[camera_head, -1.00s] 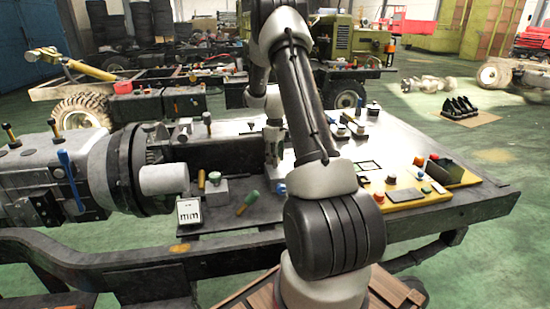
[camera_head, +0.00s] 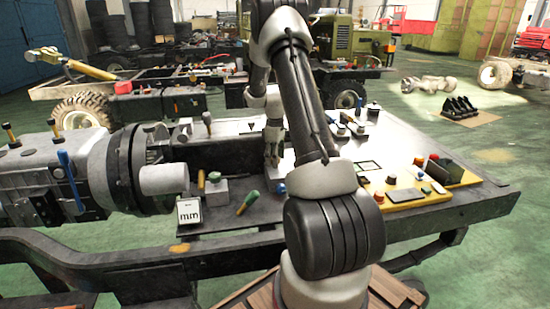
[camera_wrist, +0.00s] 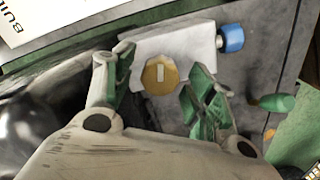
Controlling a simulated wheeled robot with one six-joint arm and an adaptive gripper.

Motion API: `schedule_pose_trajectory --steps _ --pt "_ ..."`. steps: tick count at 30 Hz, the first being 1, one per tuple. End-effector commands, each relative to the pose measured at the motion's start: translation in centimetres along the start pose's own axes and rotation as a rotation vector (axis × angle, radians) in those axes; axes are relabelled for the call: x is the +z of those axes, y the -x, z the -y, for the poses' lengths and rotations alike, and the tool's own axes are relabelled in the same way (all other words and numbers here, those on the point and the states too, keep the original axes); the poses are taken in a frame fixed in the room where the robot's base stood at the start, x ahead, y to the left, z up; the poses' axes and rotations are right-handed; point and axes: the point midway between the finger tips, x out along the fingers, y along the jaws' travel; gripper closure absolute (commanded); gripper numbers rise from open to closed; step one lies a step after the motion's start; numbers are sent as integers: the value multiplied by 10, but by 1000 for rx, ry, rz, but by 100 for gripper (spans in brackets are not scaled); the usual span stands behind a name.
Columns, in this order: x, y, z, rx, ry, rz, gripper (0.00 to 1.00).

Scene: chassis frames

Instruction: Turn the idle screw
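A brass disc with a pale straight slot, which looks like the idle screw (camera_wrist: 160,75), sits in a light grey block (camera_wrist: 190,42) in the wrist view. A blue knob (camera_wrist: 230,38) sticks out of the block's right side. My gripper (camera_wrist: 160,68) is open, with its green-padded fingers on either side of the screw and a gap visible around it. In the head view my gripper (camera_head: 272,160) points down over the bench beside the blue knob (camera_head: 279,188); the screw is hidden there. I cannot tell the exact height of the fingertips above the block.
A green-handled lever (camera_head: 248,203) and a small grey block (camera_head: 216,190) stand left of my gripper. A yellow control panel (camera_head: 450,172) and several levers are to the right.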

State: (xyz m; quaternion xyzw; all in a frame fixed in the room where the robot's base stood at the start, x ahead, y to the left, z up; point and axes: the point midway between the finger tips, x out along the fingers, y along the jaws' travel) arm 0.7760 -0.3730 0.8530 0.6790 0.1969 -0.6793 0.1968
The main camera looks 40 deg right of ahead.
Motion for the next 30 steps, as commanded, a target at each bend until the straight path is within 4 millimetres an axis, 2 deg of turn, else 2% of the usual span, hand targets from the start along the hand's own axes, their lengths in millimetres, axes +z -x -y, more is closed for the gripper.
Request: schedule_pose_trajectory --steps 8,11,22,25,30 --pt "0 5 0 1 0 -1 44" --pt "-1 17 -1 3 0 -2 44" --pt "0 96 -1 3 0 -2 44" --pt "0 109 -1 2 0 -1 44" --pt "0 120 0 1 0 0 44"
